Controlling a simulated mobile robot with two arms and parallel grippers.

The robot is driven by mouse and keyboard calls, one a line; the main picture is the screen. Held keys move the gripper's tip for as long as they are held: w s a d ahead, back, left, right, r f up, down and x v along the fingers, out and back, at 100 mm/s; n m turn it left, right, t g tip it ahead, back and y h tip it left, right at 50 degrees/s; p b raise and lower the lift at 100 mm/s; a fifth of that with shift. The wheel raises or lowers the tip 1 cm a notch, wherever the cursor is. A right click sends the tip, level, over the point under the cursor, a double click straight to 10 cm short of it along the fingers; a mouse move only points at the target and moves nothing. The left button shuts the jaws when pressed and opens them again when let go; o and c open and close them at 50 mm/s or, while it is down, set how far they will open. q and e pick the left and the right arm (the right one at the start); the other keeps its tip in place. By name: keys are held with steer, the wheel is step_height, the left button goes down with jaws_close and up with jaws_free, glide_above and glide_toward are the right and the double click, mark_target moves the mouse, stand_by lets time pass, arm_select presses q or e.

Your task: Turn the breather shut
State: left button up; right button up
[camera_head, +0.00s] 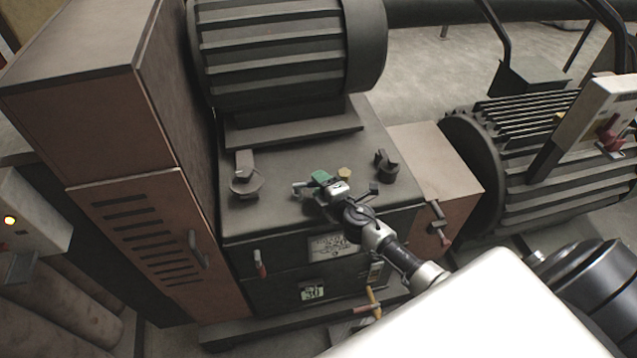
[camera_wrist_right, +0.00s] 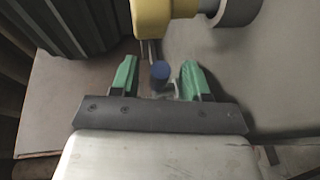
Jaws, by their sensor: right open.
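My right gripper (camera_head: 313,182) comes in low over the top of the dark machine housing (camera_head: 300,150). In the wrist view the right gripper (camera_wrist_right: 159,78) has its green fingers apart. A small blue cap (camera_wrist_right: 160,71) on a metallic stem shows in the gap between them, with space to each finger. I cannot tell for sure whether this cap is the breather. In the head view a small grey metallic piece (camera_head: 299,188) shows at the fingertips, and a small brass-yellow cap (camera_head: 344,173) stands just behind the gripper. My left gripper is not in view.
A large ribbed motor (camera_head: 270,50) rises behind. A brown cabinet (camera_head: 130,230) closes off the left side. In the wrist view a yellow body (camera_wrist_right: 165,18) is just beyond the fingers.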

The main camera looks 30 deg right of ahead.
steer(key=shift+w+f, duration=0.1)
steer(key=shift+w, duration=0.4)
jaws_close()
